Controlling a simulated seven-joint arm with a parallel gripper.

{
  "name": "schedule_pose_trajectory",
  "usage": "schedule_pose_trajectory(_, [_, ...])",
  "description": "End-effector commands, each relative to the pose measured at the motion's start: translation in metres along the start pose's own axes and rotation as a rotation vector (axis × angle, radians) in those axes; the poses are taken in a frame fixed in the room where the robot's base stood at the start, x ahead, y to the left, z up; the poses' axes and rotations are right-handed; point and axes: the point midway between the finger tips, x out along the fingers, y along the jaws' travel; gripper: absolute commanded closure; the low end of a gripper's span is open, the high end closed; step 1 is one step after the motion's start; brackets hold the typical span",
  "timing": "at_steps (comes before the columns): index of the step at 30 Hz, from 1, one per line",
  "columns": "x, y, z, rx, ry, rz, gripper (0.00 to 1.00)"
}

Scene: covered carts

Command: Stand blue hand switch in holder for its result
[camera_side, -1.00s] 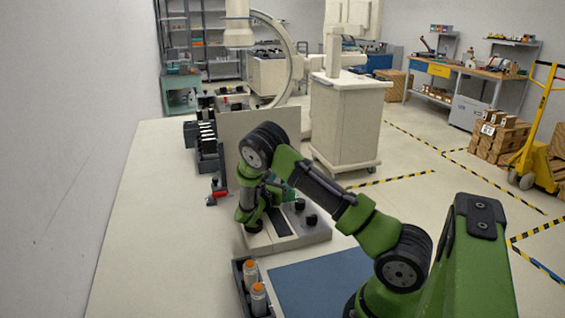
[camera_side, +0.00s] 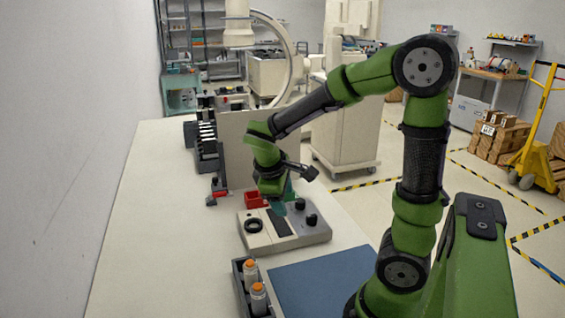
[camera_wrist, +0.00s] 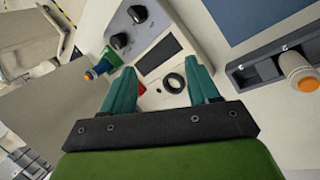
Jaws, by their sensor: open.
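A small blue piece with a yellowish band (camera_wrist: 91,73), perhaps the blue hand switch, shows beside the teal bin (camera_wrist: 111,56) in the wrist view. I cannot tell whether it lies in the bin or beyond it. The round black ring (camera_side: 253,226), likely the holder, sits on the pale console (camera_side: 262,243); it looks empty in the wrist view (camera_wrist: 174,83). My gripper (camera_side: 277,207) is above the console's back part. In the wrist view its teal fingers (camera_wrist: 163,82) are wide apart with nothing held. The blue piece is left of the fingers there.
A dark rack (camera_side: 238,277) holds two white, orange-topped items (camera_side: 258,298) at the front. A red bin (camera_side: 256,199) is behind the console. A blue mat (camera_side: 320,285) lies in front. An upright beige panel (camera_side: 232,150) stands behind. The left tabletop is clear.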

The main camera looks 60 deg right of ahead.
Motion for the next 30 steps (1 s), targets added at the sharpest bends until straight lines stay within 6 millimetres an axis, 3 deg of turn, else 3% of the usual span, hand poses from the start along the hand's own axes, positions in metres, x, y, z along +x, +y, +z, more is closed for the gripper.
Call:
schedule_pose_trajectory(1, [-0.019, -0.014, 0.004, 0.088, 0.089, -0.067, 0.40])
schedule_pose_trajectory(6, [-0.078, -0.062, 0.015, 0.368, 0.344, -0.322, 0.40])
schedule_pose_trajectory(12, [-0.127, -0.098, 0.027, 0.587, 0.539, -0.563, 0.40])
schedule_pose_trajectory(18, [-0.145, -0.110, 0.032, 0.662, 0.601, -0.658, 0.40])
schedule_pose_trajectory(30, [-0.145, -0.110, 0.032, 0.663, 0.601, -0.662, 0.40])
